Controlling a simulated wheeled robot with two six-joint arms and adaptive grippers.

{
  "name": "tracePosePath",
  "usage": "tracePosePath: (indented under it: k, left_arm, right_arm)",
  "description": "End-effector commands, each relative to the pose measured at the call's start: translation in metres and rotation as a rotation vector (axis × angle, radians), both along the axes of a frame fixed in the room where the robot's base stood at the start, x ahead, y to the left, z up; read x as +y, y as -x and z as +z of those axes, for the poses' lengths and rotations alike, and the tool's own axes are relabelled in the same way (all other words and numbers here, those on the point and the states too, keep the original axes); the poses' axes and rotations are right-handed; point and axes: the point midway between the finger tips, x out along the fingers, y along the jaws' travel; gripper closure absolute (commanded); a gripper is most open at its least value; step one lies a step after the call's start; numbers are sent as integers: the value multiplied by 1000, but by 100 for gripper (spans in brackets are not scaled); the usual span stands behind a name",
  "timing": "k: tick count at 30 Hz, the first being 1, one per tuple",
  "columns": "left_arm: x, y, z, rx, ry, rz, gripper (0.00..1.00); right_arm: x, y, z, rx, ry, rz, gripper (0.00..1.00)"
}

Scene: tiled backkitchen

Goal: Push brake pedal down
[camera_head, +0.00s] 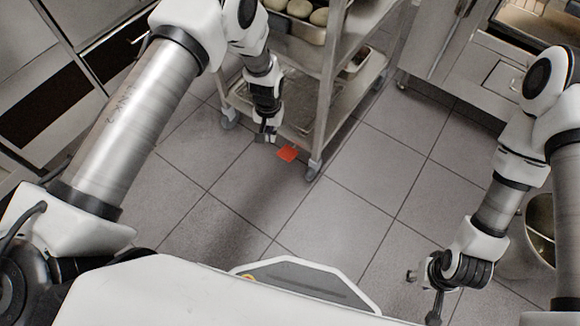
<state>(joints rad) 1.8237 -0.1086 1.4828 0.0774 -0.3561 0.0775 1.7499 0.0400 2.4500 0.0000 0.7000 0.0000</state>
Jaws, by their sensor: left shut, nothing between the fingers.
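The red brake pedal (287,154) sits low at the near end of the metal rack trolley, close to a caster. My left gripper (266,137) is shut and empty, just to the left of the pedal and slightly above it in the picture. I cannot tell whether its fingertips touch the pedal. My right gripper (422,297) is at the lower right, far from the pedal, with its fingers apart and nothing seen between them.
The trolley (327,85) has shelves with round dough-like pieces (300,9) on a tray and wheels (313,171) on the tiled floor (370,200). Cabinets line the left and upper right. A metal bowl (541,218) is at the right edge. The middle floor is clear.

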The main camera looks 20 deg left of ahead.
Motion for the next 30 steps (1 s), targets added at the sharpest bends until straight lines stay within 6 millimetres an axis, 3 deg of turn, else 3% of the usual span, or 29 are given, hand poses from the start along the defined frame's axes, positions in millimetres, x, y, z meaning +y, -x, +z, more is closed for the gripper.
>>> tracePosePath:
  k: [1, 3, 7, 12, 30]
  left_arm:
    - [-4, -12, -28, -24, 1, -6, 100]
    - [-9, -28, -43, -58, 3, -15, 100]
    - [-18, -47, -71, -102, 3, -31, 100]
    - [-23, -51, -97, -114, 1, -42, 100]
    - [-23, -52, -107, -116, -1, -43, 100]
  right_arm:
    - [0, 0, -34, 0, 0, 0, 60]
    - [0, 0, -56, 0, 0, 0, 60]
    - [0, 0, -95, 0, 0, 0, 60]
    - [0, 0, -127, 0, 0, 0, 60]
    - [0, 0, -138, 0, 0, 0, 60]
